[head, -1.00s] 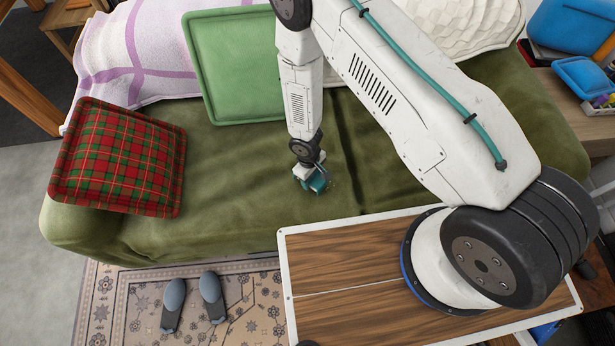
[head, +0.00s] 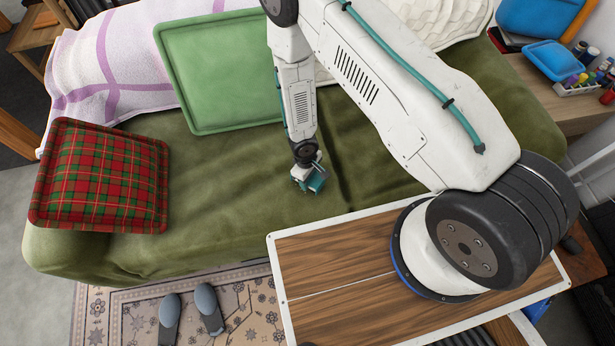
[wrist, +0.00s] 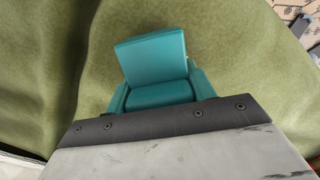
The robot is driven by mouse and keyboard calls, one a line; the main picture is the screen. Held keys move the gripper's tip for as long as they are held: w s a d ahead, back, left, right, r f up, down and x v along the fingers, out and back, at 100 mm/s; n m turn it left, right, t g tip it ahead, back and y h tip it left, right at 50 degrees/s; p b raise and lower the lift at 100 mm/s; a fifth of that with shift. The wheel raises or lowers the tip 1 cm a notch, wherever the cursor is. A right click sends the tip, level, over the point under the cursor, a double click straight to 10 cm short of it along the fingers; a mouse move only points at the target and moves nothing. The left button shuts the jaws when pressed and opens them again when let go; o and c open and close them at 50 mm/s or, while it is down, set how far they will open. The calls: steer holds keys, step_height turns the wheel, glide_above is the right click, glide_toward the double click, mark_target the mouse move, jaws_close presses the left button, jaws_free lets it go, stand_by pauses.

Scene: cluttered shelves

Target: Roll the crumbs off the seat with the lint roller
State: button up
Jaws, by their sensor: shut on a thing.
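The seat (head: 190,220) is a long green sofa cushion with a dark fold near its middle. My gripper (head: 312,184) points down at the seat, left of that fold and near the front edge. Its teal jaw parts are low over the fabric or at it; I cannot tell if there is contact. In the wrist view the teal parts of my gripper (wrist: 155,75) stand against the green seat (wrist: 235,60). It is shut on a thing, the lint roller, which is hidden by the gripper. I cannot make out crumbs clearly.
A red plaid pillow (head: 98,175) lies at the seat's left end. A green cushion (head: 215,75) and a lilac-and-white blanket (head: 75,70) are at the back. A side table with a blue bin (head: 545,58) stands right. Grey slippers (head: 208,310) lie on the rug in front.

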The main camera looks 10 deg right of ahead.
steer(key=shift+r, duration=3.5)
